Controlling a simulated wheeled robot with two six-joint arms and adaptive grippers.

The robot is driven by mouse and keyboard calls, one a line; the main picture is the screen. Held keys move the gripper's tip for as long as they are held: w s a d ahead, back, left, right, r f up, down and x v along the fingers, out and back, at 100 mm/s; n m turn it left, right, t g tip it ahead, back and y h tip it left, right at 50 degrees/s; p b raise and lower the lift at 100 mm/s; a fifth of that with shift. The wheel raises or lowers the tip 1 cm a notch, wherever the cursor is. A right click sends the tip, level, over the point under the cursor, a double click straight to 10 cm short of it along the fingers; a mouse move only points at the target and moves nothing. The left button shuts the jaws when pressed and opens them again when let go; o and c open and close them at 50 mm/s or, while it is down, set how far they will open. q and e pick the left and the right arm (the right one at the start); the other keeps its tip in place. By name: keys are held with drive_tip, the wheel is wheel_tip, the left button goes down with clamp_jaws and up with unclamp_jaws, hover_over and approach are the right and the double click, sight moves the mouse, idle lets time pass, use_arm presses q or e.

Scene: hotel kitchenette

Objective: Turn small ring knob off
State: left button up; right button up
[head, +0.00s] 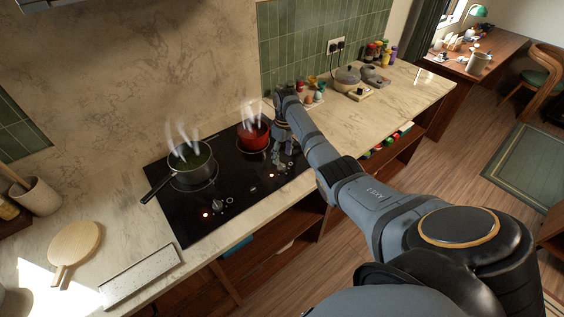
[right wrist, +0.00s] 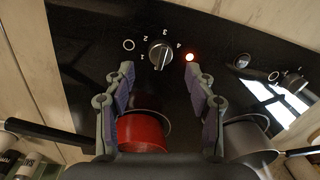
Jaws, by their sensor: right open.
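A round dark knob (right wrist: 160,54) with numbers around it shows in the right wrist view on the black hob (right wrist: 90,50). In the head view my right gripper (head: 283,148) hangs over the hob's right part and hides this knob. My left gripper is not in view.
A steaming red pot (head: 254,138) stands close beside the right gripper. A steaming dark pot (head: 191,163) with a handle stands on the left. A second knob (head: 217,204) with a red light is at the hob's front. A wooden board (head: 77,243) lies on the counter.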

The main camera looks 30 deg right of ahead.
wheel_tip(320, 180, up, 7)
drive_tip(key=shift+d, duration=0.25)
drive_tip(key=shift+r, duration=0.1)
